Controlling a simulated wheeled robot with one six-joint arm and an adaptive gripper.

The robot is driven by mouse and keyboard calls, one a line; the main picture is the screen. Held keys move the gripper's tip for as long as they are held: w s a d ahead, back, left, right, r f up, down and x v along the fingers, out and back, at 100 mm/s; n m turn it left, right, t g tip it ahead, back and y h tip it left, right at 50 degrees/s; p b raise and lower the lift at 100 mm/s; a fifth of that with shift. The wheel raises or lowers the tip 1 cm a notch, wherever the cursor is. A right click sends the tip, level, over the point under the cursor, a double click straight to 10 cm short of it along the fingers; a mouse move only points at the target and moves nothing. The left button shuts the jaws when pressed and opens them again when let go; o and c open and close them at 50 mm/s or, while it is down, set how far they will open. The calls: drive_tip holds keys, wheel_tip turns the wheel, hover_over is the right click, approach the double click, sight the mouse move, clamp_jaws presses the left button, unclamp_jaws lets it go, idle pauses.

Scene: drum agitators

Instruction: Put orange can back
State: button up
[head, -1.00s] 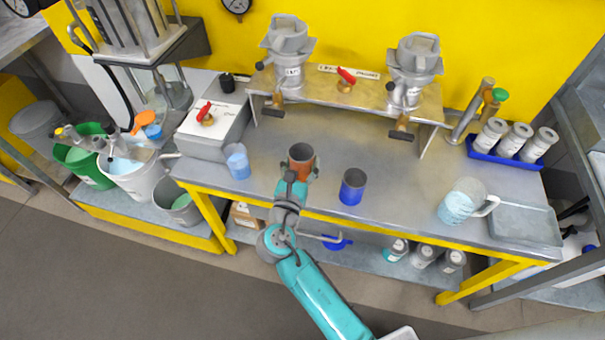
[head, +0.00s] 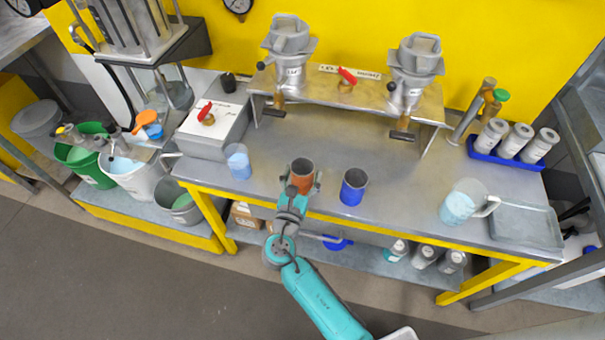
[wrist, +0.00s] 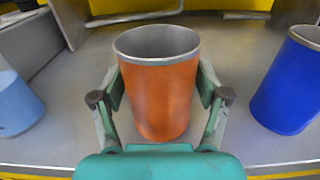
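The orange can (head: 302,180) is upright and open-topped, near the front edge of the metal bench. In the wrist view, the orange can (wrist: 160,98) is between my fingers, and it appears to rest on the bench top. My gripper (head: 301,184) reaches in from the front with its fingers spread on both sides of the can. In the wrist view my gripper (wrist: 160,98) looks open, with narrow gaps beside the can. The can's lower front is partly hidden by my gripper in the head view.
A blue can (head: 353,188) stands close on the right, and a light-blue beaker (head: 238,162) on the left. A jug (head: 462,203) and an empty tray (head: 525,227) are farther right. Behind is a raised metal shelf (head: 345,90) with two funnel-like units. The bench between is clear.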

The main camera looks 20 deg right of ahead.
idle(0.3)
drive_tip(key=shift+s+r, duration=0.1)
drive_tip(key=v, duration=1.2)
